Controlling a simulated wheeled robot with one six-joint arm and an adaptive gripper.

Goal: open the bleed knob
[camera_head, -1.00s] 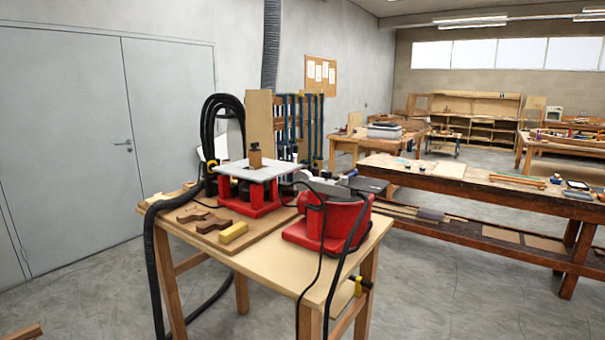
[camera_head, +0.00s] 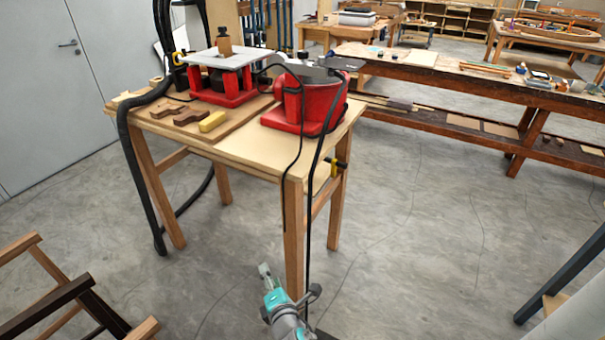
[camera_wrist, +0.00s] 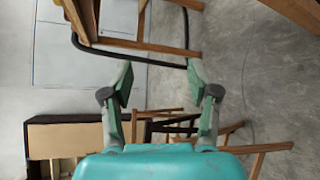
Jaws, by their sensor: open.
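No bleed knob can be made out in either view. My gripper (camera_head: 290,281) shows at the bottom middle of the head view, teal and grey, in front of the wooden table (camera_head: 240,161) and lower than its top. In the wrist view my gripper (camera_wrist: 158,82) has its two green fingers spread wide, with nothing between them. It touches nothing that I can see.
Two red machines stand on the table: a router table (camera_head: 222,60) and a sander-like one (camera_head: 318,105). A black hose (camera_head: 135,165) and cables hang down. Wooden frames (camera_head: 62,305) stand at lower left, a long bench (camera_head: 465,78) at right. The floor between is clear.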

